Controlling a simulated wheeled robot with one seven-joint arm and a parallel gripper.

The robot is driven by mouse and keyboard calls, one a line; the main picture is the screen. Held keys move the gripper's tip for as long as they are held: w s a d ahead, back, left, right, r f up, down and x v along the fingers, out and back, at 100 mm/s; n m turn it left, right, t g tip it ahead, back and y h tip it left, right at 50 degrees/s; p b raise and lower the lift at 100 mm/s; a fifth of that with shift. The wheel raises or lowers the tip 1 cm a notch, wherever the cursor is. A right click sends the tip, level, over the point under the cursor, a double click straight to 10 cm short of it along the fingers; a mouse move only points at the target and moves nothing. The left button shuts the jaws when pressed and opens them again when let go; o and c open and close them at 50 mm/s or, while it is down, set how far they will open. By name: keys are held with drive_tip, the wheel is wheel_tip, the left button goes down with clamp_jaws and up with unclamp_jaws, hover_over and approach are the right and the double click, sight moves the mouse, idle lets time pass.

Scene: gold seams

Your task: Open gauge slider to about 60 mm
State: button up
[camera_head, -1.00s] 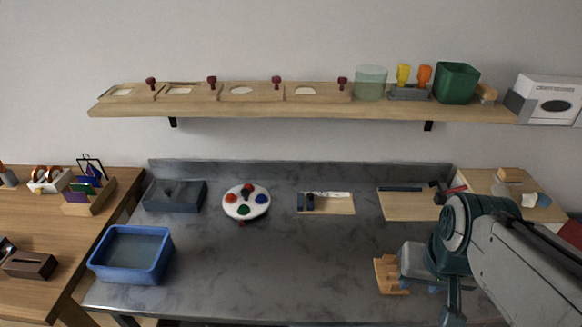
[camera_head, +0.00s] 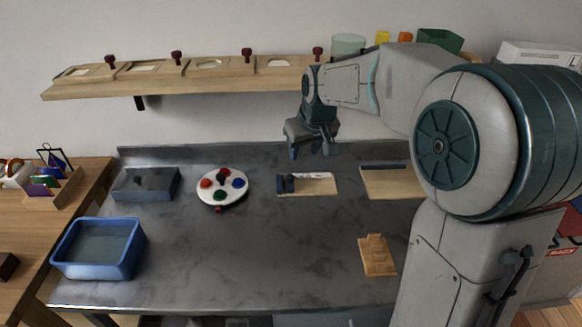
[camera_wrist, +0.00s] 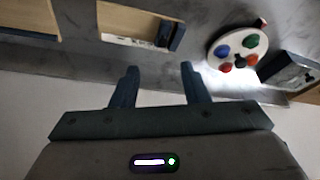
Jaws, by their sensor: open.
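The gauge (camera_head: 322,188) is a pale wooden board with a white marked strip along its back edge and a dark slider (camera_head: 286,184) at its left end. It lies flat on the grey worktop. In the wrist view the gauge (camera_wrist: 118,18) is at the top, upside down, with the dark slider (camera_wrist: 170,37) at its right end. The scale marks are too small to read. My gripper (camera_head: 311,151) is open and empty, behind and above the gauge. Its two fingers (camera_wrist: 159,72) are apart in the wrist view and do not touch the slider.
A round white palette with coloured spots (camera_head: 222,188) lies left of the gauge. A second wooden board (camera_head: 390,184) lies to its right, partly behind my arm. A wooden block stand (camera_head: 377,257) is nearer. A blue tub (camera_head: 98,250) stands front left. The middle worktop is clear.

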drive_tip(key=w, duration=0.2)
approach(291, 176)
drive_tip(key=x, duration=0.8)
drive_tip(key=shift+a+r, duration=0.1)
clamp_jaws()
